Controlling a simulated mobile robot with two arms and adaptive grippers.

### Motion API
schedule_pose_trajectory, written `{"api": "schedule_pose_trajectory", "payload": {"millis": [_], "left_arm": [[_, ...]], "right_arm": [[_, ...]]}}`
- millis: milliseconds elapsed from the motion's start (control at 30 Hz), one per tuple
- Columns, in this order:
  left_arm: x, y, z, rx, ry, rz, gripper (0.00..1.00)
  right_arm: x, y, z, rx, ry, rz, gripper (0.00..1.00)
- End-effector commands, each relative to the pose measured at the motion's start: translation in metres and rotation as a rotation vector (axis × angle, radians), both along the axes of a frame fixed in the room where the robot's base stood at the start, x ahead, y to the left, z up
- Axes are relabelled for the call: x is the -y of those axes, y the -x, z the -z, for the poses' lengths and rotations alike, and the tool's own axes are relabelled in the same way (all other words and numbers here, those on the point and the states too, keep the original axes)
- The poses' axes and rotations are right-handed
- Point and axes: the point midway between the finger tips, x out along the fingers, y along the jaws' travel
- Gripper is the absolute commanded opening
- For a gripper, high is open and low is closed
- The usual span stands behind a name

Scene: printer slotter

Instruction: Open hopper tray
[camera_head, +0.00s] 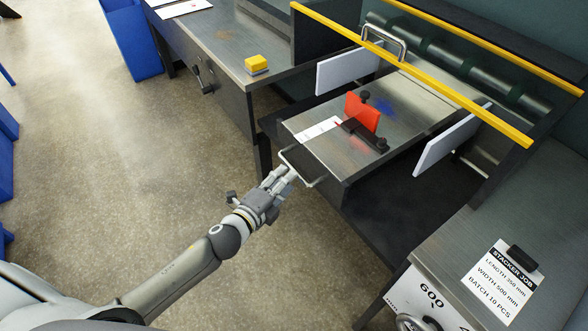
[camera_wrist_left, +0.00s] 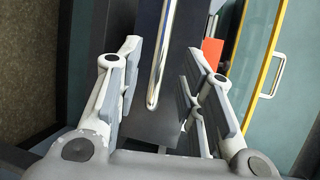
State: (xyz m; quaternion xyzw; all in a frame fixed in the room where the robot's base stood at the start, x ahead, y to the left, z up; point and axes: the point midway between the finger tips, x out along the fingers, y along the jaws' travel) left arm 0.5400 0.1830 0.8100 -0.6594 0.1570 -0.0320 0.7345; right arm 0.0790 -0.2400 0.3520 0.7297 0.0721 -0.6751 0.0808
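The hopper tray (camera_head: 375,128) is a flat metal tray in the middle of the head view, with a bare wire handle (camera_head: 301,167) at its front left edge. My left gripper (camera_head: 285,174) is at that handle, coming from the lower left. In the left wrist view the handle's shiny bar (camera_wrist_left: 162,55) runs between the two spread fingers of the gripper (camera_wrist_left: 160,85), with gaps on both sides. The gripper looks open around the bar. My right gripper is not in view.
An orange-red block (camera_head: 362,112) on a black bar and a white paper (camera_head: 319,131) are on the tray. White side plates (camera_head: 452,140) flank it. A yellow block (camera_head: 256,63) sits on the left counter. Open floor lies left.

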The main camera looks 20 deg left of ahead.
Motion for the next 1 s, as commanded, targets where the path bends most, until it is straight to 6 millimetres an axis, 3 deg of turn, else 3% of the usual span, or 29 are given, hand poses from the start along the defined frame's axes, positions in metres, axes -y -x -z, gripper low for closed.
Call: {"api": "schedule_pose_trajectory", "payload": {"millis": [133, 333, 767, 1000], "left_arm": [[0.007, -0.025, 0.004, 0.002, 0.001, 0.000, 0.35], [0.012, -0.047, 0.009, 0.000, 0.001, -0.001, 0.35], [0.015, -0.054, 0.011, -0.002, 0.002, 0.001, 0.35], [0.015, -0.054, 0.011, -0.001, 0.002, 0.000, 0.05]], "right_arm": [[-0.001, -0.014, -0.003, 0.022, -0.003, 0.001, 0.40], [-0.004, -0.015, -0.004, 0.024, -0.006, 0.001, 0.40], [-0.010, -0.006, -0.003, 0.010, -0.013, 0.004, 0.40], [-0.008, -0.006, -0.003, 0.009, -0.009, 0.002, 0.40]]}}
